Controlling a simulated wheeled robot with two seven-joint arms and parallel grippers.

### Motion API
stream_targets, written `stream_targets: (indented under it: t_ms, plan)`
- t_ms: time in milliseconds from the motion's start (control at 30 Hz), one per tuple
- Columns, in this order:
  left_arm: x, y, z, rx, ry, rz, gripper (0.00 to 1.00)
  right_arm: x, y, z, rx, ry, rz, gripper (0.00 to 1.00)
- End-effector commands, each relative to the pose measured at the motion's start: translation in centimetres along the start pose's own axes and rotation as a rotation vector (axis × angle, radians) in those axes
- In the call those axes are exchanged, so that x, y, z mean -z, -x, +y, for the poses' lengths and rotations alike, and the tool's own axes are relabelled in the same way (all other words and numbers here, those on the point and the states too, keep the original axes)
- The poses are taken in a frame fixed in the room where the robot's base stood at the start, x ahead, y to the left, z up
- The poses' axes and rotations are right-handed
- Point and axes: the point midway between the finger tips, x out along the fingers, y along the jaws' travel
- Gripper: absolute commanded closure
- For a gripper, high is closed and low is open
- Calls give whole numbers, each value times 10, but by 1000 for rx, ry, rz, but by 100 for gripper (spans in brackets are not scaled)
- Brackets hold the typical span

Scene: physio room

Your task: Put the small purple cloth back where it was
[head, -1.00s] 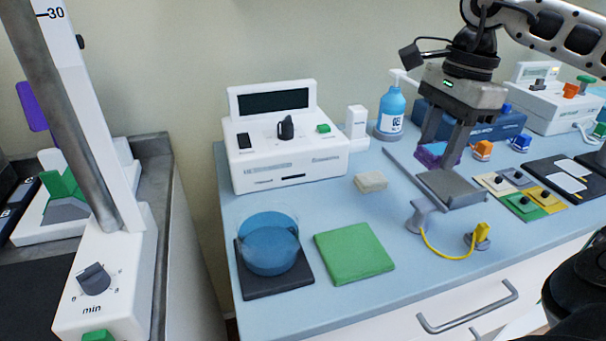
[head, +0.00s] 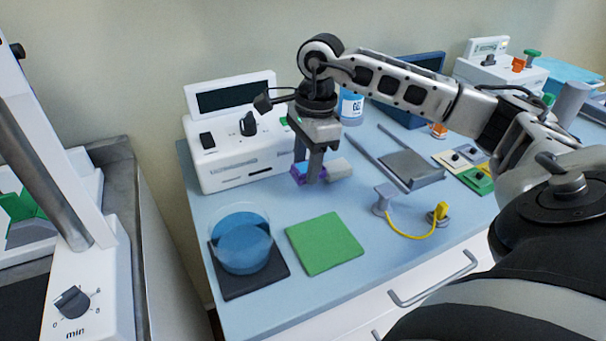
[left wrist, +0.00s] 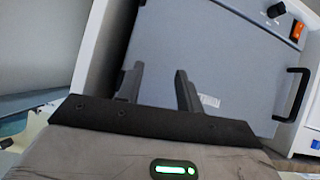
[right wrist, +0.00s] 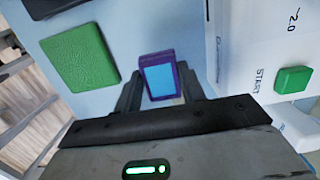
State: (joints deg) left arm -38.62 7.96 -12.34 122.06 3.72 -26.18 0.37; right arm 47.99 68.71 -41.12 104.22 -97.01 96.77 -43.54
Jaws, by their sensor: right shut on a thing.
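The small purple cloth (head: 296,174) is between the fingers of my right gripper (head: 309,170), low over the blue worktop, in front of the white device and just left of a pale block. I cannot tell whether it touches the worktop. In the right wrist view the cloth (right wrist: 161,78) shows as a purple-edged block with a light blue face, and the right gripper's fingers are shut on it from both sides. My left gripper (left wrist: 160,85) shows only in the left wrist view, with its fingers apart and nothing between them, over a grey-blue panel.
The pale block (head: 339,168) is close beside the right gripper. The white device (head: 235,145) stands behind. A green square pad (head: 324,243) and a blue round dish (head: 242,245) on a dark pad lie in front. A grey tray (head: 412,169) and a yellow cable (head: 410,235) are to the right.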

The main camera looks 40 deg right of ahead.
Motion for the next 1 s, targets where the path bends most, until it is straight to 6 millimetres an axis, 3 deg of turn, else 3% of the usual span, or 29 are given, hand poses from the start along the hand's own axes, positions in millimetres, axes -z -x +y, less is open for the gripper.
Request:
stream_targets:
  t_ms: [300, 667, 700, 767, 1000]
  plan:
    - [0, 2, 0, 2, -8, -12, 64, -1, -38, -3, -2, 0, 1, 85]
    - [-8, 0, -1, 2, -7, -22, 64, 0, -43, -4, -1, 1, 0, 85]
    - [-7, 1, 0, 1, -6, -21, 64, 0, -42, -4, 0, 1, 0, 55]
    - [-6, 1, 0, 1, -6, -20, 64, 0, -42, -4, -1, 1, 0, 38]
    - [0, 3, 0, 0, -6, -8, 64, 0, -41, -4, -1, 1, 0, 38]
